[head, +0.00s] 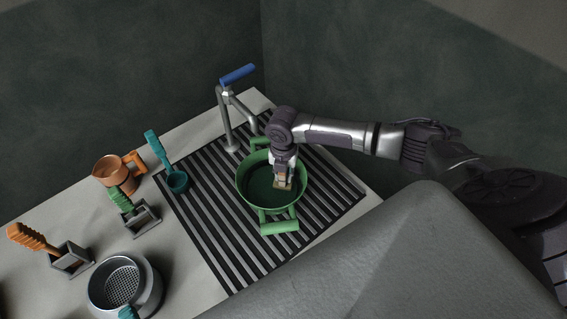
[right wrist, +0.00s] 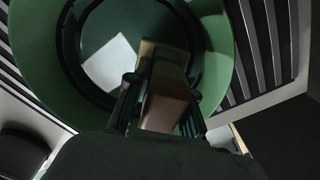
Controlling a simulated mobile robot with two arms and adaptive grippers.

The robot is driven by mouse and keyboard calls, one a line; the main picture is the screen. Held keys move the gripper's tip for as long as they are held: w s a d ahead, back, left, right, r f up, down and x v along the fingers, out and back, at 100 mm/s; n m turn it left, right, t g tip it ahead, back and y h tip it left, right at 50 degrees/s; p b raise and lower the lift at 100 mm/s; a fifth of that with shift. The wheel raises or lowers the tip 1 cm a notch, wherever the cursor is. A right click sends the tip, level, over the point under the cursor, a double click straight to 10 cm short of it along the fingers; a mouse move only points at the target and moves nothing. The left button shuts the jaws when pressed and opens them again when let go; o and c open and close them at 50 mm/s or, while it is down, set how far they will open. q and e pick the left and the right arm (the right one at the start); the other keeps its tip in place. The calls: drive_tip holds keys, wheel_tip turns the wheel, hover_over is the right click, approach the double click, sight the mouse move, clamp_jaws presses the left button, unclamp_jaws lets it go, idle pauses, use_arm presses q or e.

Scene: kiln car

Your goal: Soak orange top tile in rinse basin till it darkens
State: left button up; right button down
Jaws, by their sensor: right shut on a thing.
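The rinse basin (head: 246,197) is a green round tub with two handles, standing on the slatted rack under the tap; its inside looks dark green. My right gripper (head: 283,179) reaches down into it from above and is shut on a small tile (head: 282,186), which looks tan in the head view. In the right wrist view, my right gripper (right wrist: 162,92) holds the tile with a dull reddish-brown face (right wrist: 165,105) and a tan part beyond it. The basin (right wrist: 35,55) surrounds it. I cannot tell how deep the tile sits in the water. My left gripper is not in view.
A tap (head: 228,120) with a blue lever (head: 238,75) rises behind the basin.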

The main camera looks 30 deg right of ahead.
drive_tip(key=shift+r+p, duration=3.25)
drive_tip(key=shift+r, duration=0.4)
drive_tip(key=shift+a, duration=0.1)
